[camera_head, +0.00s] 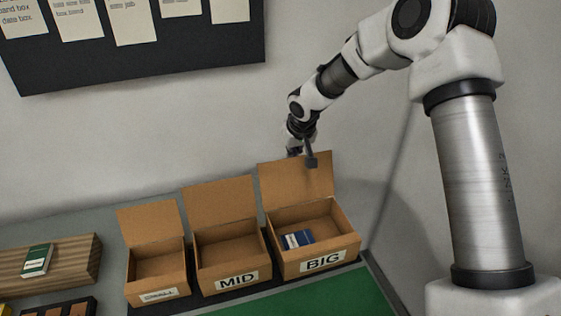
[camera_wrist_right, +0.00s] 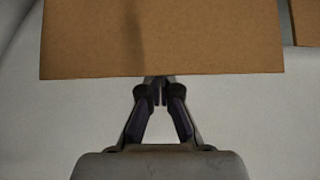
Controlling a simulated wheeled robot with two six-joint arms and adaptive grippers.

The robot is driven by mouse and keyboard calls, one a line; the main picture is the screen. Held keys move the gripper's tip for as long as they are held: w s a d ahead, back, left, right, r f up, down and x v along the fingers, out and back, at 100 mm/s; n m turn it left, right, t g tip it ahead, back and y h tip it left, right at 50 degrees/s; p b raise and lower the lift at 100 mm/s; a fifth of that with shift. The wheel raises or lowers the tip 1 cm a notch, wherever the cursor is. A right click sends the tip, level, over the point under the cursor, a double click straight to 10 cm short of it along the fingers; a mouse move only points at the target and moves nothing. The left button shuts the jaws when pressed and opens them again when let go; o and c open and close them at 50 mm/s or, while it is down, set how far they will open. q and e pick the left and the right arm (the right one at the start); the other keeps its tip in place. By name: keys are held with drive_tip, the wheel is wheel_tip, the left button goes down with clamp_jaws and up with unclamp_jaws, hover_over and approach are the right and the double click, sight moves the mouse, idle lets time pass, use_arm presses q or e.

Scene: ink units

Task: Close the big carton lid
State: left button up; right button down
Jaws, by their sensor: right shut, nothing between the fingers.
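The big carton (camera_head: 286,268), labelled BIG, stands at the right end of a row of three cartons. Its lid (camera_head: 283,184) is up, tilted back a little, and the carton is open. A blue box (camera_head: 297,239) lies inside. My right gripper (camera_head: 309,161) is at the lid's top edge, with its fingers closed and empty. In the right wrist view the lid (camera_wrist_right: 160,38) fills the upper part, and the gripper (camera_wrist_right: 160,88) points at its edge with the tips partly hidden. I cannot tell whether they touch. My left gripper is out of view.
The carton labelled MID (camera_head: 231,276) and a small carton (camera_head: 157,285) stand to the left, lids up. A wooden block (camera_head: 70,267) carries a green box (camera_head: 36,260). A green mat (camera_head: 310,298) lies in front, clear. A wall stands behind the cartons.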

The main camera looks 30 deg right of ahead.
drive_tip(key=b, duration=0.7)
hover_over(298, 177)
drive_tip(key=s, duration=0.2)
drive_tip(key=shift+a+r, duration=0.15)
drive_tip(key=shift+a, duration=0.1)
wheel_tip(298, 177, up, 7)
drive_tip(key=p, duration=0.5)
drive_tip(key=shift+p, duration=0.35)
drive_tip(key=shift+s, duration=0.1)
idle(0.5)
